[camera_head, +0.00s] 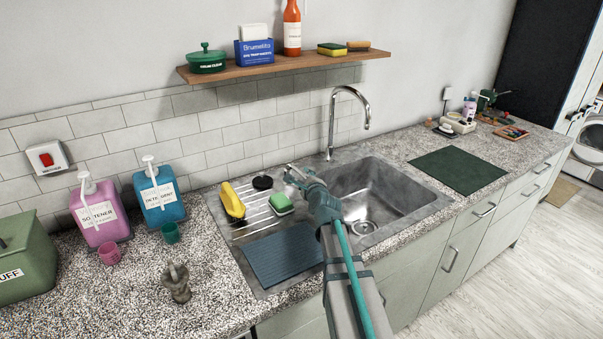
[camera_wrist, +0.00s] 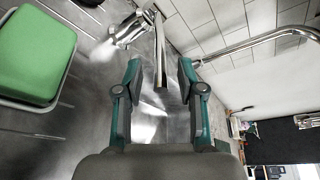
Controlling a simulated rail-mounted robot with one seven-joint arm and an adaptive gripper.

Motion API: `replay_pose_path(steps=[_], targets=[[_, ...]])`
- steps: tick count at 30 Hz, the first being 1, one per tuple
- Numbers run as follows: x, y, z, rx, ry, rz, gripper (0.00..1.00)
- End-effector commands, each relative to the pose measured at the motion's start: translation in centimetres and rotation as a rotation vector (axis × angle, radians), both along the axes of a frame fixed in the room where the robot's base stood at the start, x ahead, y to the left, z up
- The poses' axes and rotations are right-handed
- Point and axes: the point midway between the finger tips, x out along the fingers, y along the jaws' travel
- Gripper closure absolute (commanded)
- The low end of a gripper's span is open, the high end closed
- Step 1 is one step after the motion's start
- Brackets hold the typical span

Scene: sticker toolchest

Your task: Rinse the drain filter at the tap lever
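The chrome tap (camera_head: 333,118) stands behind the sink (camera_head: 385,200), and its spout shows in the wrist view (camera_wrist: 255,45). A thin metal bar, apparently the tap lever (camera_wrist: 160,45), lies between my fingertips in the wrist view, with a gap on both sides. My gripper (camera_head: 298,176) is open and empty over the drainer side, left of the basin; it also shows in the wrist view (camera_wrist: 160,75). A round metal drain fitting (camera_head: 362,227) sits in the basin floor. I cannot tell whether it holds the filter. No running water is clear.
A green sponge (camera_head: 281,202) in a holder, a yellow item (camera_head: 232,201), a black disc (camera_head: 262,182) and a blue-grey mat (camera_head: 283,254) lie on the drainer. Bottles (camera_head: 98,208) stand left. A shelf (camera_head: 285,64) hangs above. The dark green mat (camera_head: 457,169) right is bare.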

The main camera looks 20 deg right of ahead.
Motion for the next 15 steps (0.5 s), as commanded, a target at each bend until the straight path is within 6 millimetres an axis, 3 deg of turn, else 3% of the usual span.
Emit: replay_pose_path(steps=[1, 6, 15], targets=[[1.4, -0.2, -0.1, 0.000, 0.002, 0.001, 0.61], [3.9, -0.5, -0.7, -0.001, 0.000, 0.000, 0.61], [5.2, -0.6, -1.1, -0.001, 0.000, 0.000, 0.61]])
